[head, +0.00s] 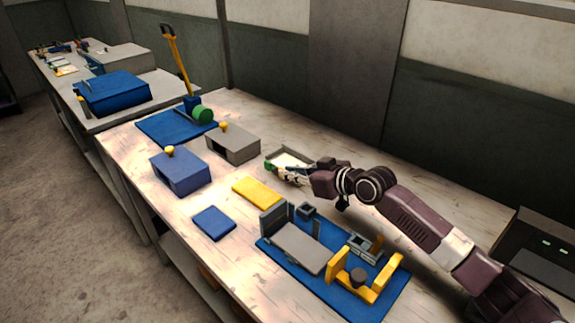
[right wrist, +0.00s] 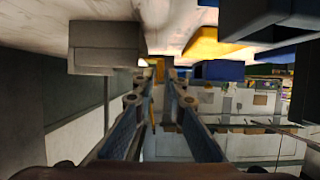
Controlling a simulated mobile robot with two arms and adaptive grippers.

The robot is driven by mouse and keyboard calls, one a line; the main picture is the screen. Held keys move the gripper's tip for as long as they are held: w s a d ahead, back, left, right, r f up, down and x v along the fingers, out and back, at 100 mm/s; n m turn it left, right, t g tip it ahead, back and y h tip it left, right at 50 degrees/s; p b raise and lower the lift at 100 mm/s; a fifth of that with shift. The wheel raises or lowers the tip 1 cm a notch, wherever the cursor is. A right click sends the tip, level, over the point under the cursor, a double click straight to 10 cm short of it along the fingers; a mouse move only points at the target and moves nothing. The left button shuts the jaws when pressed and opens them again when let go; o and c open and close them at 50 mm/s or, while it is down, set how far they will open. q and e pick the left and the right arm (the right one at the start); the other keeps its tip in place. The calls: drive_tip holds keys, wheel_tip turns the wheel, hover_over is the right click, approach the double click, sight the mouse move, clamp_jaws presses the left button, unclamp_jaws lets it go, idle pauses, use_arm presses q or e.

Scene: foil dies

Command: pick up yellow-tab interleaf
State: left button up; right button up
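My right gripper (head: 285,174) reaches in from the right, low over the table beside a shallow tray (head: 299,154) with a pale inside. It points left; its fingers look pale and are small in the head view. In the right wrist view the two fingers (right wrist: 157,75) stand apart with a gap between them. A small yellow thing (right wrist: 157,66) shows in that gap; I cannot tell whether it is the interleaf's tab or something farther off. I cannot clearly make out the interleaf. A small green piece (head: 268,165) is at the tray's left corner. My left gripper is not in view.
A grey box (head: 236,146) and a blue box (head: 183,175), each with a yellow knob, stand left of the gripper. A yellow block (head: 257,191) and blue pad (head: 214,223) lie nearer. A fixture on a blue mat (head: 310,283) fills the front. A lever press (head: 185,70) stands behind.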

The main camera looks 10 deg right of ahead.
drive_tip(key=shift+x, duration=1.25)
drive_tip(key=shift+r, duration=0.1)
drive_tip(key=shift+c, duration=0.3)
clamp_jaws()
drive_tip(key=shift+r, duration=0.1)
